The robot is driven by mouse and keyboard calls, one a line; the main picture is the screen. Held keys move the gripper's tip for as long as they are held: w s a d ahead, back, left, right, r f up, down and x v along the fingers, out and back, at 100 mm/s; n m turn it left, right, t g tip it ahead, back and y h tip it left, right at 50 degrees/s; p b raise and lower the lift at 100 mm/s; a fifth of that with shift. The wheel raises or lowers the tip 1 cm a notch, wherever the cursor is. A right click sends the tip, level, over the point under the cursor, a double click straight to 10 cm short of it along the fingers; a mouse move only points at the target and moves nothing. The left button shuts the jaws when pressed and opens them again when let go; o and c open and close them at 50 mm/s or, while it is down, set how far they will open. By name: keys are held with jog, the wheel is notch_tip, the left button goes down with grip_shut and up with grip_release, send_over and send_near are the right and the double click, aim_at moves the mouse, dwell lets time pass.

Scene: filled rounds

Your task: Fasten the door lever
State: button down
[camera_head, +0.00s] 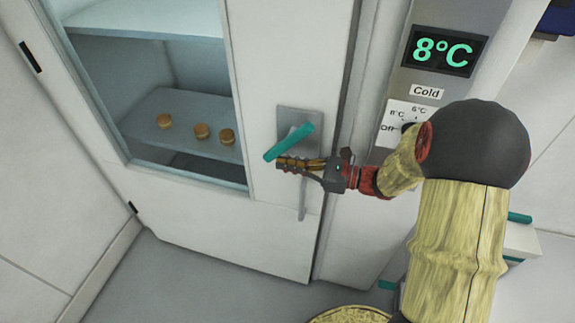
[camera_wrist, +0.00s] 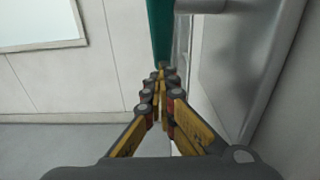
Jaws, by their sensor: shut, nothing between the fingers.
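The door lever (camera_head: 290,142) is a teal bar on a grey plate (camera_head: 290,121) on the white door (camera_head: 262,209). It slants, with its left end lower than its right. My gripper (camera_head: 282,164) is shut and empty, just below the lever in the head view. In the wrist view the teal lever (camera_wrist: 163,32) runs up from beyond my fingertips (camera_wrist: 162,72). I cannot tell whether the fingers touch it. The door looks closed or nearly so against the frame.
Through the door's window, several round filled buns (camera_head: 201,131) sit on a shelf (camera_head: 185,105). A panel right of the door has a display (camera_head: 444,51) reading 8°C and a dial (camera_head: 408,127), partly hidden by my arm. A grey bar handle (camera_head: 302,198) hangs below the lever.

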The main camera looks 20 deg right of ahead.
aim_at(267, 153)
jog(key=shift+w+a+r+t+y+p, duration=0.25)
jog(key=shift+w+a+p, duration=0.15)
jog(key=shift+a, duration=0.2)
jog(key=shift+w+a+r+t+y+p, duration=0.15)
jog(key=shift+w+a+y+p, duration=0.15)
jog(key=shift+a+p, duration=0.25)
jog(key=shift+w+a+r, duration=0.2)
jog(key=shift+w, duration=0.15)
jog(key=shift+w+a+r+p, duration=0.3)
jog(key=shift+a+r+p, duration=0.2)
jog(key=shift+a, duration=0.15)
jog(key=shift+w+a+r+t+y, duration=0.1)
jog(key=shift+w+a+t+y, duration=0.25)
jog(key=shift+y, duration=0.3)
jog(key=shift+a+r+t+y+b, duration=0.15)
jog(key=shift+r+t+y+b, duration=0.25)
jog(key=shift+r+t+y, duration=0.2)
